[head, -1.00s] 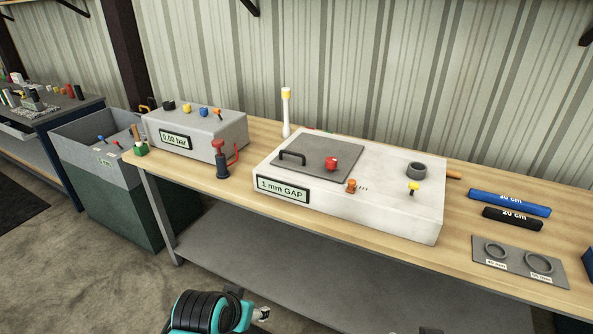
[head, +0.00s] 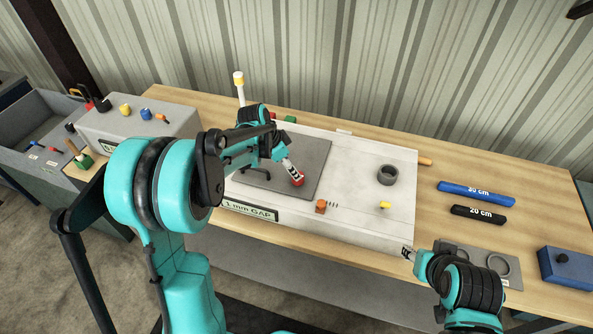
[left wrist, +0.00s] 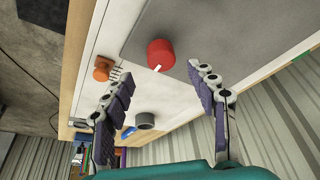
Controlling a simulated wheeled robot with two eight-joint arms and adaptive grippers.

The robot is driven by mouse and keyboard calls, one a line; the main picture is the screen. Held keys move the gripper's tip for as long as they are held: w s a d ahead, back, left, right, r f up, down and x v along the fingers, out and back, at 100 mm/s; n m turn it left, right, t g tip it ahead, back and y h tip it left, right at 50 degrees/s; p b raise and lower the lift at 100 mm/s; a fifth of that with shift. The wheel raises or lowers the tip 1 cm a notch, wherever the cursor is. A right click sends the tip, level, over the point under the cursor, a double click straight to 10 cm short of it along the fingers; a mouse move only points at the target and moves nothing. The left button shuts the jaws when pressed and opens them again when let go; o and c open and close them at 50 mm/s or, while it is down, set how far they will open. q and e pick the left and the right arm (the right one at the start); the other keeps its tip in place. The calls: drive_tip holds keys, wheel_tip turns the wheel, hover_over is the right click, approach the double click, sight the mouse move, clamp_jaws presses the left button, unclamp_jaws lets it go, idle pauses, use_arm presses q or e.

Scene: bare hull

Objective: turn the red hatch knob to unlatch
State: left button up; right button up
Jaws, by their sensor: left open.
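The red hatch knob (head: 299,182) sits on the dark grey hatch plate (head: 315,160) on the white box (head: 362,215). In the left wrist view the knob (left wrist: 160,52) shows whole, with a white mark on its rim. My left gripper (head: 292,172) is at the knob in the head view, partly covering it. In the left wrist view my left gripper (left wrist: 158,76) is open, its fingers apart on either side of the knob's line; contact cannot be told. My right gripper (head: 408,252) is empty near the box's front right corner; its jaws are too small to read.
An orange knob (head: 320,206), a yellow knob (head: 384,205) and a dark ring (head: 387,175) stand on the box. Blue (head: 477,193) and black (head: 478,214) bars lie on the right.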

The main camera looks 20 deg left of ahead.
use_arm(q)
drive_tip(key=x, duration=0.6)
drive_tip(key=shift+b, duration=0.3)
drive_tip(key=c, duration=1.2)
